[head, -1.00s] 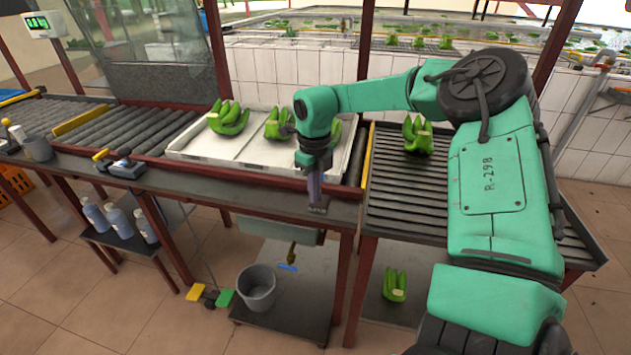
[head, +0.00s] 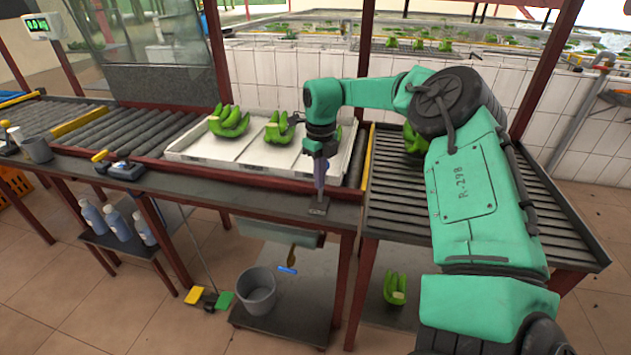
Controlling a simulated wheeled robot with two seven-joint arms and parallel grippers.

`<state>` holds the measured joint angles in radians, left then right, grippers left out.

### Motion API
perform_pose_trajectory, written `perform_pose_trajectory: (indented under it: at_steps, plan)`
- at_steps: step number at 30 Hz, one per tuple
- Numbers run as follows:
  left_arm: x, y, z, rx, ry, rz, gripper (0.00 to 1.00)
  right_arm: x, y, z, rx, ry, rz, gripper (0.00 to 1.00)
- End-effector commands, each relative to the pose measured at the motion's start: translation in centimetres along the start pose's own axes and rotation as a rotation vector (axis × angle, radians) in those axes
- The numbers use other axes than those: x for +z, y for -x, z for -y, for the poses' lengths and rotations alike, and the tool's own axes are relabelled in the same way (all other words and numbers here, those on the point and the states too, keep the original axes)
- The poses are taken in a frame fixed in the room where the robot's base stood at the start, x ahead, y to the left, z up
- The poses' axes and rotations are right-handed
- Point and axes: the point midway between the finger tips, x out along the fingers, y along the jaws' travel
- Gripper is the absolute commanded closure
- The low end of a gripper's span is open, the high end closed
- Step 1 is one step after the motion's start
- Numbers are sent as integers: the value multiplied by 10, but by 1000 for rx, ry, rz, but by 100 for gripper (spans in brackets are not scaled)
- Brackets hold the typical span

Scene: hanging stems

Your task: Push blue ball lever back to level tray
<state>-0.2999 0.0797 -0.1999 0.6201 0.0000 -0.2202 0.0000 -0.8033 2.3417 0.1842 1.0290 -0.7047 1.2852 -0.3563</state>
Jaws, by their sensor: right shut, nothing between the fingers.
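My right gripper (head: 320,185) points down at the front edge of the counter, in front of the white tray (head: 200,157). It is shut and empty. Its tips are just above a small dark base (head: 318,207) on the counter. A slim purplish-grey piece shows there, and I cannot tell whether it is finger or lever. My left gripper is out of view.
A roller conveyor (head: 395,222) lies right of the tray, with another bunch partly behind my arm. A grey bucket (head: 257,290) stands on the low shelf. The counter between box and gripper is clear.

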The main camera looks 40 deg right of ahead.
Motion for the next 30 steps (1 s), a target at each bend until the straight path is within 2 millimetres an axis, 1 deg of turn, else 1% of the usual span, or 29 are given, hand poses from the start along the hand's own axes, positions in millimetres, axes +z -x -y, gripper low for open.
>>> perform_pose_trajectory:
  at_steps: [5, 8, 25, 27, 30]
  plan:
    - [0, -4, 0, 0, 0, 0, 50, -5, -1, -8, 1, 1, -2, 100]
    - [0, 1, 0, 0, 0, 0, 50, -6, 5, -9, 0, 0, -2, 100]
    - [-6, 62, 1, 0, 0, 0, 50, -6, 91, -9, 1, -1, -3, 100]
    - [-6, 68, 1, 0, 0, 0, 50, -6, 100, -9, 1, -1, -3, 100]
    - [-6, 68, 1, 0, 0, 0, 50, -6, 102, -9, 2, -1, -4, 100]
